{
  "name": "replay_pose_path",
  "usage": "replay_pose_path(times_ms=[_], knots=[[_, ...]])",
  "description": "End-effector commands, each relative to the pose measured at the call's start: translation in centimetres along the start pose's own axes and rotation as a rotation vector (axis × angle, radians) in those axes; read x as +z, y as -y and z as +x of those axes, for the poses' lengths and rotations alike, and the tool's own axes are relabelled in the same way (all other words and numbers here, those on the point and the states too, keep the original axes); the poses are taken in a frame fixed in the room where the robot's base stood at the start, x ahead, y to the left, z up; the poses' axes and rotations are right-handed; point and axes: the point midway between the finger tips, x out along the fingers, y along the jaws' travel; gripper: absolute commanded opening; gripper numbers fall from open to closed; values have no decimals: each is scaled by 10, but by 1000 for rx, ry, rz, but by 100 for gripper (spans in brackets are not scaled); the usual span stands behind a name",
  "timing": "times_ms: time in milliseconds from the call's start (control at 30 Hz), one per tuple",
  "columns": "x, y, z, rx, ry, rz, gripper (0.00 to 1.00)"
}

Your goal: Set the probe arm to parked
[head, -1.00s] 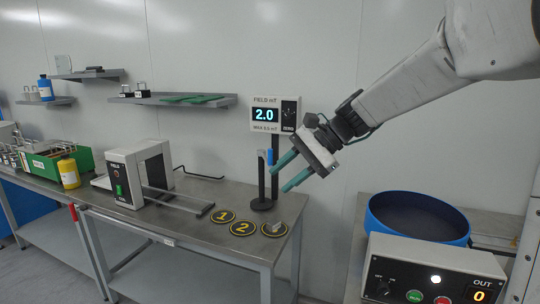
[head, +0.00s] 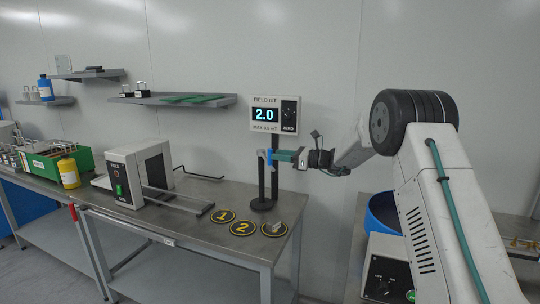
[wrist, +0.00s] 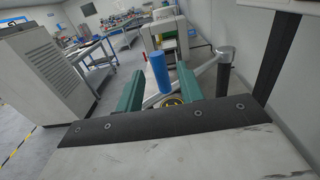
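The probe arm shows in the wrist view as a grey bar (wrist: 205,70) running from a short post (wrist: 226,62) to an upright blue handle (wrist: 160,73). In the head view the blue handle (head: 269,156) is partly hidden by my gripper (head: 275,156), beside the dark stand (head: 262,204) on the bench. My gripper (wrist: 159,80) is open, with its two green fingers on either side of the handle in the wrist view. I cannot tell whether either finger touches it. The field meter (head: 276,114) above reads 2.0.
A white and grey machine (head: 128,176) with two rails stands left on the bench (head: 185,228). Yellow-ringed discs 1 (head: 222,216) and 2 (head: 243,229) lie near the front edge, with a third disc (head: 275,231) bearing a small metal piece. A blue round bowl (head: 381,212) is at right.

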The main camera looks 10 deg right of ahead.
Motion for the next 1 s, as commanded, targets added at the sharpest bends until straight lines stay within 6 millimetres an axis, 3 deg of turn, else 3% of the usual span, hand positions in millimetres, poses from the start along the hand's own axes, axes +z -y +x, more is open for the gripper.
replay_pose_path(times_ms=[100, 300, 600, 633, 767, 1000], knots=[[0, -1, 20, 2, 0, 0, 37], [0, -1, 40, 1, -2, -1, 37], [0, 0, 43, 0, -1, -2, 37], [0, 0, 43, 0, -1, -2, 35], [0, 0, 43, 0, -1, -2, 0], [0, 2, 40, -11, -1, -1, 0]])
